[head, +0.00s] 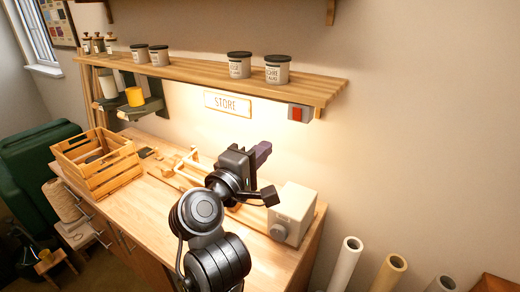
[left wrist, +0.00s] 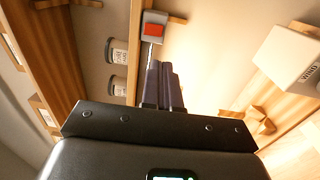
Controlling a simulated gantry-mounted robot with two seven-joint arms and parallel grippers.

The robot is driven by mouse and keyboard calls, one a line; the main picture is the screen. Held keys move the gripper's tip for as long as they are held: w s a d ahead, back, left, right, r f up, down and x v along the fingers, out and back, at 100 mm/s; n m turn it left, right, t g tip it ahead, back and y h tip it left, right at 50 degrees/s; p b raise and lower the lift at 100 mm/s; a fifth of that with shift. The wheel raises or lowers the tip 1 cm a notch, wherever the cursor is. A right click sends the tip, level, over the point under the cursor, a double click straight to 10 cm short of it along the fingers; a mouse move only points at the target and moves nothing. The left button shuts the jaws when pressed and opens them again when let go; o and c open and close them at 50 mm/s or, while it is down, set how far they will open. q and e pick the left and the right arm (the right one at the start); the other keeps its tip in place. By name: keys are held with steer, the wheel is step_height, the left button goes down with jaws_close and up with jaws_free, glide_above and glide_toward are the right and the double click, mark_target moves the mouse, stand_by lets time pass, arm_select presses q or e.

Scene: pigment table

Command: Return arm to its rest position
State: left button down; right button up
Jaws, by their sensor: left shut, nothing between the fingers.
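My left gripper (head: 264,150) is raised over the back of the wooden worktable (head: 150,208), below the wall shelf and left of the white box. Its dark purple fingers are together with nothing between them. They also show in the left wrist view (left wrist: 162,72), pointing toward the wall beneath the shelf. My left arm reaches up from the bottom of the head view and hides part of the table. My right gripper is in neither view.
A wooden shelf (head: 210,76) with lidded jars (head: 277,69) runs above. A red switch (head: 297,114) hangs under its right end. A white box (head: 292,212) stands right of the arm. A slatted crate (head: 97,165) sits at left. Rolls (head: 388,272) stand right of the table.

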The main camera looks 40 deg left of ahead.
arm_select(q)
steer(key=shift+f, duration=0.1)
steer(key=s+d+f+m+g+h, duration=0.1)
steer(key=s+f+m+g, duration=0.25)
steer(key=f, duration=1.15)
steer(key=s+d+f+m+g+h, duration=0.1)
steer(key=s+d+f+m+g, duration=0.2)
steer(key=f, duration=1.3)
steer(key=s+d+f+m+g+h, duration=0.1)
steer(key=s+d+f+m+g, duration=0.3)
steer(key=s+f+m, duration=0.4)
steer(key=s+d+f+m+g+h, duration=0.1)
steer(key=s+d+f+m+g, duration=0.25)
steer(key=s+f+m, duration=0.4)
step_height(320, 180, up, 32)
steer(key=s+p, duration=0.1)
steer(key=p, duration=2.9)
steer(key=shift+s+a+f+g, duration=0.15)
steer(key=shift+s+f+g, duration=0.05)
steer(key=shift+s+g, duration=0.1)
